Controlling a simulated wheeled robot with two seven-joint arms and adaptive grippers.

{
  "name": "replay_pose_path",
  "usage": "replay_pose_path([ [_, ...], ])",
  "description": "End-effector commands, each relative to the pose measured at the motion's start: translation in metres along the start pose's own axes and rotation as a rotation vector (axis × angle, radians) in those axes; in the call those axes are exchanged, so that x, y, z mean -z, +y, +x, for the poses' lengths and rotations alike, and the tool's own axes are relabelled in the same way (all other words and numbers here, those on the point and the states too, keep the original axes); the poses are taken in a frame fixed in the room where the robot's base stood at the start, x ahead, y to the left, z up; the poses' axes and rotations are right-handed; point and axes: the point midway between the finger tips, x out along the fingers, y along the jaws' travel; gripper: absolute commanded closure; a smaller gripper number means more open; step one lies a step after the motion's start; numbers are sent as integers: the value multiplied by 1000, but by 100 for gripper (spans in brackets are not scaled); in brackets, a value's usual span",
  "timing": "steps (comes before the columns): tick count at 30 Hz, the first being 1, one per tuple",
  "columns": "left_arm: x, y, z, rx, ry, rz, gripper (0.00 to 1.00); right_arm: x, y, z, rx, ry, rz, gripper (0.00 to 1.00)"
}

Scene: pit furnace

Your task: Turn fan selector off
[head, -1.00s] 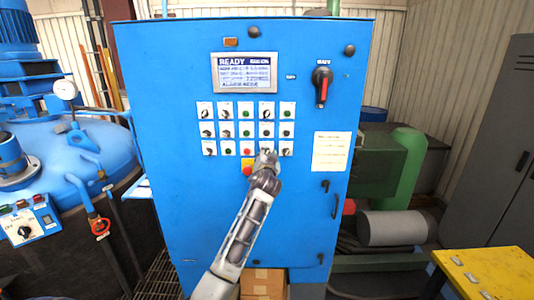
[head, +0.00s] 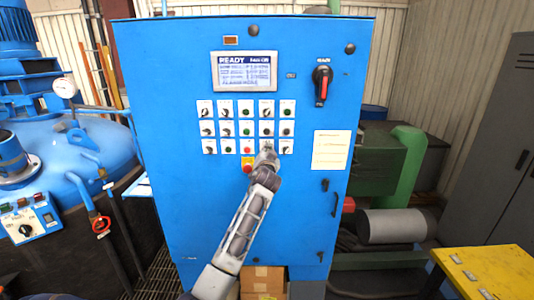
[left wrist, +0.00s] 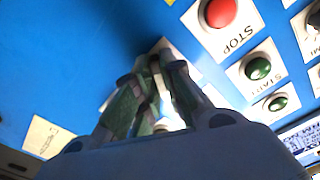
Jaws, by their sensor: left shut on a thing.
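The blue control cabinet (head: 225,215) stands straight ahead, with rows of selectors and buttons on its door. My left gripper (head: 266,152) is at the bottom row, in the fourth column, just right of the red stop button (head: 247,147). In the left wrist view my left gripper's fingers (left wrist: 155,65) are shut on a small selector against the panel. The fingers hide most of its knob, and its label cannot be read, so its setting cannot be told. The red stop button (left wrist: 218,12) is beside the fingers. My right gripper is not in view.
A lit display (head: 244,71) reads READY above the controls. A red emergency button (head: 247,168) on a yellow plate sits just below left of my gripper. A blue furnace vessel (head: 90,150) stands left, a yellow table (head: 490,272) right.

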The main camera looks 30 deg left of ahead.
Motion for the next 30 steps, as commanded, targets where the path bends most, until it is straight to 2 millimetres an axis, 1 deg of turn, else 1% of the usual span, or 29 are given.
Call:
replay_pose_path([
  [8,0,1,0,-1,0,-18,100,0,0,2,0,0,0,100],
  [14,-2,2,0,-1,-1,-72,100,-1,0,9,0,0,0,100],
  [23,-2,2,0,-1,-1,-231,100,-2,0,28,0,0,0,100],
  [30,-3,2,0,-2,0,-407,100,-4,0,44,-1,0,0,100],
])
